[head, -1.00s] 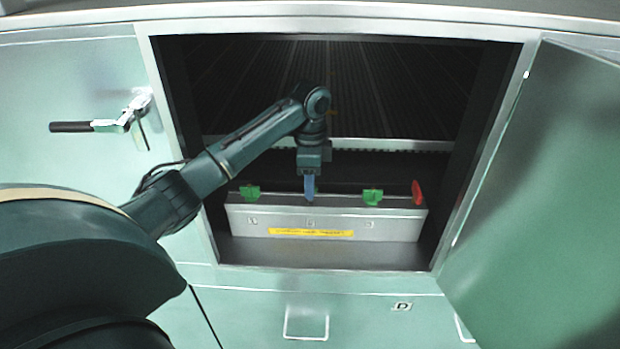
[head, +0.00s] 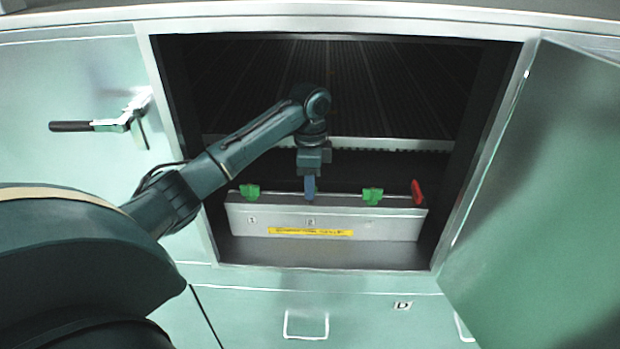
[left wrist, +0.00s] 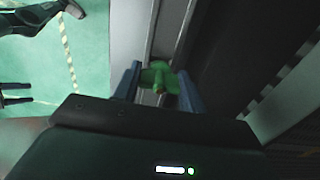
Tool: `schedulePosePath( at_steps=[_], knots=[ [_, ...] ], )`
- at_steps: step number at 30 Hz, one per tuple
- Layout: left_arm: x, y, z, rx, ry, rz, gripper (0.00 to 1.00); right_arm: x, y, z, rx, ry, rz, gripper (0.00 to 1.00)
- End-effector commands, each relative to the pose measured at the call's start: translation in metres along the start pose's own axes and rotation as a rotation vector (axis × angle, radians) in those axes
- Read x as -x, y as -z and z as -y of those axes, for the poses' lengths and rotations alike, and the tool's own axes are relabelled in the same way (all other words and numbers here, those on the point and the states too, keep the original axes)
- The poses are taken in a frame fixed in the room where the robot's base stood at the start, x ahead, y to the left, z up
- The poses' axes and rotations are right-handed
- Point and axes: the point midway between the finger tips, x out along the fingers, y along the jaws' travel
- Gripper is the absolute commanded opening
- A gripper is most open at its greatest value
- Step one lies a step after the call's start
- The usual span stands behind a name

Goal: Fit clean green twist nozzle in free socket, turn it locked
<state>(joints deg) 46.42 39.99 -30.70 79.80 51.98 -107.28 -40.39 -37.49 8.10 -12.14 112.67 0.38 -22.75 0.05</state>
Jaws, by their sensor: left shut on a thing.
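My left gripper (head: 309,190) points down over the middle of the metal manifold (head: 385,226), at the position labelled 2. In the left wrist view its blue fingers (left wrist: 158,82) are shut on a green twist nozzle (left wrist: 158,76). In the head view the fingers hide this nozzle, and I cannot tell how deep it sits or whether it is locked. Another green nozzle (head: 250,191) stands on the manifold to the left, and one (head: 372,196) to the right. A red piece (head: 417,192) stands upright at the right end.
The manifold stands inside an open cabinet, close behind its front sill (head: 320,252). An open door (head: 545,200) stands at the right. A dark slatted surface (head: 390,95) lies behind. A black-handled latch (head: 90,126) is on the left panel.

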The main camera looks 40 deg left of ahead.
Motion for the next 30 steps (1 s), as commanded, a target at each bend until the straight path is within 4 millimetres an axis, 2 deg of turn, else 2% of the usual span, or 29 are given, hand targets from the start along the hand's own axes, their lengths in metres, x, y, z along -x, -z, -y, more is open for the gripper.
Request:
schedulePosePath(
  at_steps=[30],
  knots=[
    [-0.026, 0.0, 0.0, -0.001, -0.001, 0.001, 0.19, 0.0, -0.001, 0.0, 0.001, 0.0, 0.001, 0.67]
  ],
)
